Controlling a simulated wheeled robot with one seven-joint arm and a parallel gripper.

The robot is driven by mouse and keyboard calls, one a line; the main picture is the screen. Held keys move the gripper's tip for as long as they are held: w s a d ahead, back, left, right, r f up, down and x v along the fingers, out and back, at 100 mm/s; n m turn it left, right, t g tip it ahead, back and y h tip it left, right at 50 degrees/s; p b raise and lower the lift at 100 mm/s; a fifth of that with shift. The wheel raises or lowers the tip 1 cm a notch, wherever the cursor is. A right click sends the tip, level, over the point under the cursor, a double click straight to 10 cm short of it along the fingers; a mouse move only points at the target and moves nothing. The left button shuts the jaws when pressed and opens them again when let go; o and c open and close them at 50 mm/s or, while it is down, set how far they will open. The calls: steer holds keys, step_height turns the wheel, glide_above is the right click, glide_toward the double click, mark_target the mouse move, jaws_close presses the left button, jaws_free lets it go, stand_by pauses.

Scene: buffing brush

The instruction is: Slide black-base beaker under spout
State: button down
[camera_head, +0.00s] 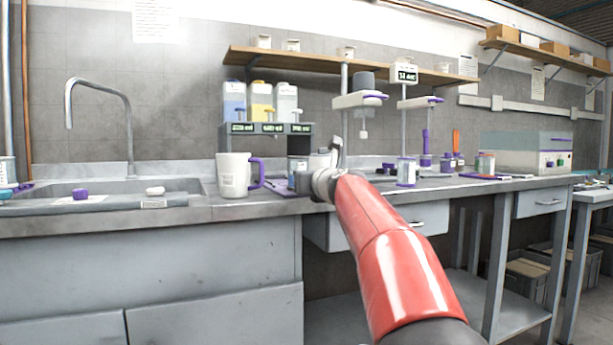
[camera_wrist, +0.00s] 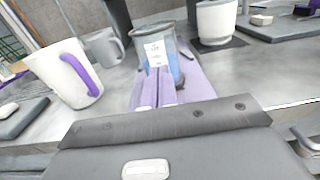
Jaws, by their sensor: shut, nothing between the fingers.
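A clear beaker (camera_wrist: 163,50) with a dark rim, a white label and some blue in it stands just beyond my fingertips in the wrist view. Its base is hidden behind the fingers, so I cannot tell its colour. My gripper (camera_wrist: 155,92) has lavender fingers held together, with nothing between them; I cannot tell whether they touch the beaker. In the head view, a beaker (camera_head: 298,168) shows partly behind the wrist at the end of my red arm, and the fingers are hidden.
A white mug (camera_head: 234,176) with a purple handle stands left of my wrist, and also shows in the wrist view (camera_wrist: 66,76). A grey mug (camera_wrist: 103,47) and a white cup (camera_wrist: 215,22) flank the beaker. A sink (camera_head: 110,188) lies left. Another labelled beaker (camera_head: 406,173) stands right.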

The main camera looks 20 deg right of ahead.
stand_by(0.3)
steer(key=w+p, duration=0.3)
steer(key=shift+w+r, duration=0.15)
steer(key=shift+w, duration=0.15)
steer(key=shift+f, duration=0.2)
